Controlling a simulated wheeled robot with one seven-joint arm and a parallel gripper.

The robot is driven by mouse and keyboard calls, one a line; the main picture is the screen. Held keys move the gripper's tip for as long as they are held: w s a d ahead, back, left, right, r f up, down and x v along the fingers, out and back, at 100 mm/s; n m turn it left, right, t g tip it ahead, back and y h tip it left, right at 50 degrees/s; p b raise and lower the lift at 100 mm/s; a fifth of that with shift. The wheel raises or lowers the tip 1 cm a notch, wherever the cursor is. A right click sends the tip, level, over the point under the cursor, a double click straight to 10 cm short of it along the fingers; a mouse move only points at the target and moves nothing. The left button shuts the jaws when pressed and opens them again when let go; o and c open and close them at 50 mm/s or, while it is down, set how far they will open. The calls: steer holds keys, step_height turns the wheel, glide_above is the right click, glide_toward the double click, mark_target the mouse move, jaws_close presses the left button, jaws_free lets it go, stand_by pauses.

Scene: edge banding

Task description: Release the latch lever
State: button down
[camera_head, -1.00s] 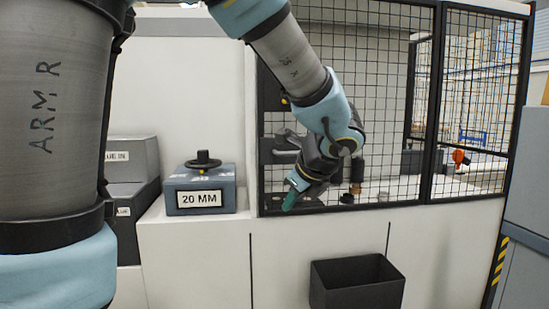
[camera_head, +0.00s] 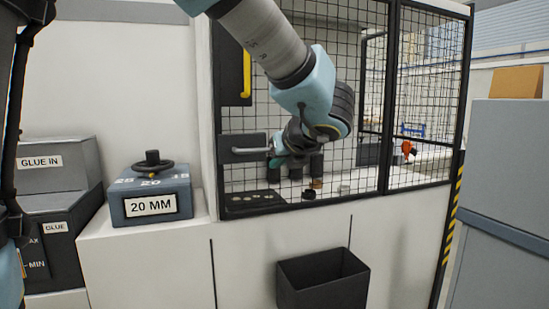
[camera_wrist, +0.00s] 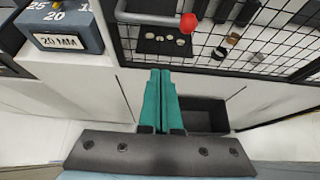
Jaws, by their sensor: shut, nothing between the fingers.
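The latch lever is a grey bar (camera_head: 250,150) on a dark plate (camera_head: 232,142) on the mesh door's left side. In the wrist view the bar (camera_wrist: 140,17) bends and ends in a red ball knob (camera_wrist: 188,23). In the head view the knob is not visible, and my gripper and wrist cover the area at the bar's right end. My gripper (camera_head: 276,162) is beside that end; contact cannot be told there. In the wrist view the teal fingers (camera_wrist: 160,72) are together and empty, and their tips are apart from the knob.
A black mesh guard (camera_head: 425,95) has a yellow handle (camera_head: 246,75) above the latch. A black open bin (camera_head: 322,292) stands below on the white front. A grey box labelled 20 MM (camera_head: 150,205) with a black handwheel sits at left. A grey cabinet (camera_head: 510,170) stands right.

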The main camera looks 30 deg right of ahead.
mark_target(257, 149)
steer(key=a+p+x, duration=0.1)
steer(key=x, duration=0.7)
steer(key=shift+w+d+r+p, duration=0.2)
steer(key=shift+r+p, duration=0.2)
steer(key=shift+r, duration=0.2)
steer(key=shift+w+d+r+p, duration=0.1)
steer(key=shift+d+r+p, duration=0.1)
steer(key=shift+r+p, duration=0.35)
steer(key=shift+w+d+r+p, duration=0.2)
steer(key=shift+r+p, duration=0.1)
steer(key=shift+r, duration=0.4)
